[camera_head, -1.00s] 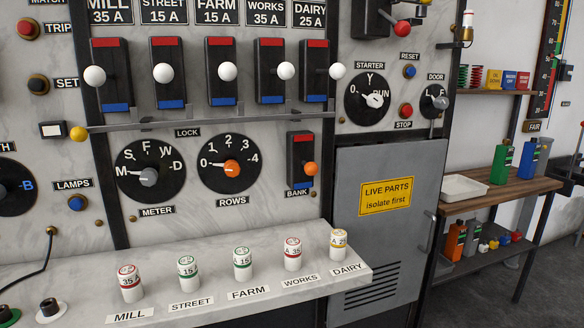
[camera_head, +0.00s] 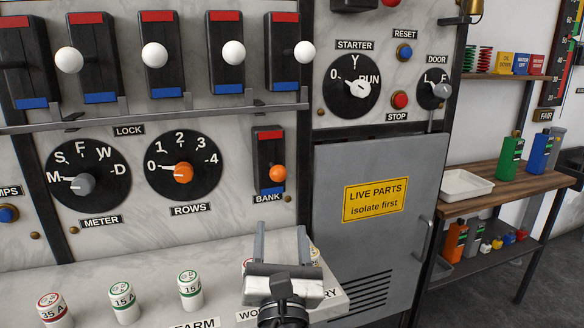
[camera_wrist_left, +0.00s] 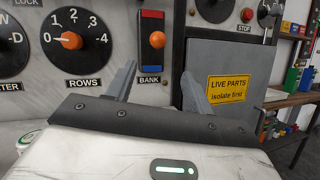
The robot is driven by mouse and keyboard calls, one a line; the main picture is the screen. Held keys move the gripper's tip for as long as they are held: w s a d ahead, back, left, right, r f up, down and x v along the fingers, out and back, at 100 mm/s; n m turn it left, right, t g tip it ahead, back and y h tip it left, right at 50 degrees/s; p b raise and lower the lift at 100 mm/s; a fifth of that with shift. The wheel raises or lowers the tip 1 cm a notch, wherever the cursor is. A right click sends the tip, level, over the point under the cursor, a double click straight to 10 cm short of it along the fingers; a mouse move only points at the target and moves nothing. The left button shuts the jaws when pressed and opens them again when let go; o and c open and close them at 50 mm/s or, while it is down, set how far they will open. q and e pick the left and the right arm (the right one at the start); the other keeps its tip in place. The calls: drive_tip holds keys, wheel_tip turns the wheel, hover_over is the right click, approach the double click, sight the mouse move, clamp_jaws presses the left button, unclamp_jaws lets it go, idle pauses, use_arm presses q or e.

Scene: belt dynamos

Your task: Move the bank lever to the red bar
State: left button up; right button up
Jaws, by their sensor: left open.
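The bank lever (camera_head: 278,173) has an orange knob and stands out from a dark upright housing above the BANK label. The red bar (camera_head: 269,135) is at the top of this housing, and a blue bar (camera_head: 272,190) is at the bottom. The knob sits below the middle, nearer the blue bar. The orange knob also shows in the left wrist view (camera_wrist_left: 157,40). My left gripper (camera_head: 281,230) is open and empty, its fingers pointing up below the lever and apart from it. In the left wrist view its fingertips (camera_wrist_left: 158,72) are spread. My right gripper is out of view.
Several white-knobbed levers (camera_head: 233,53) stand above a long lock rail (camera_head: 150,115). The ROWS dial (camera_head: 184,167) is left of the bank lever. A grey cabinet door (camera_head: 375,245) is to the right. Labelled fuses (camera_head: 190,290) stand on the marble ledge below, some partly behind my gripper.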

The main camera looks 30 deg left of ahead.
sight(278, 181)
use_arm(q)
drive_tip(key=p+x, duration=0.2)
drive_tip(key=x, duration=1.1)
drive_tip(key=shift+w+a+r+p, duration=0.1)
drive_tip(key=shift+a+r+p, duration=0.2)
drive_tip(key=shift+p, duration=0.1)
drive_tip(key=shift+w+a+r, duration=0.15)
drive_tip(key=shift+w+a, duration=0.15)
drive_tip(key=shift+w, duration=0.1)
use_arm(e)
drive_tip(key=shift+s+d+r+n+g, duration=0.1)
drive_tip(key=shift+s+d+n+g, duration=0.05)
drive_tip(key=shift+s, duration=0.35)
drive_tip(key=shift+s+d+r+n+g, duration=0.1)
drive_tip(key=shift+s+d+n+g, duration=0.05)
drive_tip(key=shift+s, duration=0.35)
use_arm(q)
clamp_jaws()
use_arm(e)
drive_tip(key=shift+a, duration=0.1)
